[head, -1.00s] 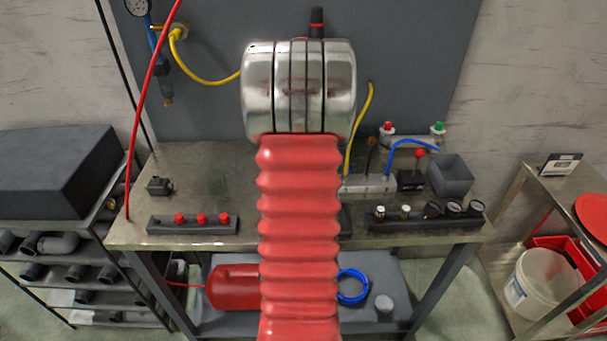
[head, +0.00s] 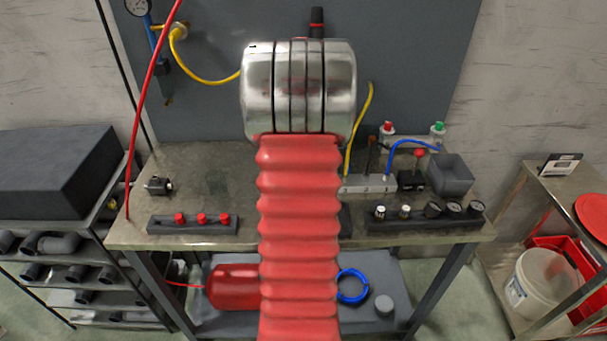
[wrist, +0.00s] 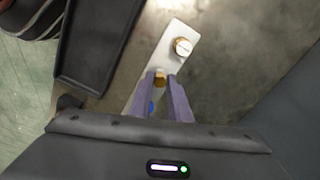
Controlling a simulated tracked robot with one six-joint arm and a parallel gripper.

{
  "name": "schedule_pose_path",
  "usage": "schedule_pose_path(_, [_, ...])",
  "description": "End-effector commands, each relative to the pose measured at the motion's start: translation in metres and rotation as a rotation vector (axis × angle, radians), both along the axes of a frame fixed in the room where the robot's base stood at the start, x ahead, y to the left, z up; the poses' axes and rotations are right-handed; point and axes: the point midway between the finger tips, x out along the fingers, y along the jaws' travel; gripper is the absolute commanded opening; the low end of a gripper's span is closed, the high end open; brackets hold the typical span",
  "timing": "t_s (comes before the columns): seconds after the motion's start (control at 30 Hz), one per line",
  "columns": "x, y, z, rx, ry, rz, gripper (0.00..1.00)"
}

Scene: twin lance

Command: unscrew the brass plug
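A pale metal block (wrist: 175,36) lies on the bench in the wrist view and also shows in the head view (head: 369,184). A brass plug (wrist: 160,79) on it sits between the tips of my gripper (wrist: 161,77). The two purple-grey fingers stand on either side of it with little or no gap. I cannot tell whether both touch it. A round brass-coloured fitting (wrist: 182,46) sits farther up the block, clear of the fingers. A blue piece (wrist: 150,107) shows lower between the fingers. In the head view my arm hides my gripper.
A black tray-like part (wrist: 92,45) lies left of the block in the wrist view. In the head view, yellow and blue hoses (head: 410,142) rise by the block.

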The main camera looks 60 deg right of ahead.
Motion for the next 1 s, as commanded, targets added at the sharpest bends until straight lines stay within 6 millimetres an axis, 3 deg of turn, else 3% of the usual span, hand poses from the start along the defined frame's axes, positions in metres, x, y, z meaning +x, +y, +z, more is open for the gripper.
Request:
schedule_pose_path(0.13, [-0.0004,0.0003,-0.0002,0.001,0.001,0.001,0.00])
schedule_pose_path(0.47, [-0.0006,0.0005,-0.0001,0.002,0.001,0.031,0.00])
schedule_pose_path(1.0, [-0.0012,0.0003,0.0003,0.002,0.001,0.432,0.00])
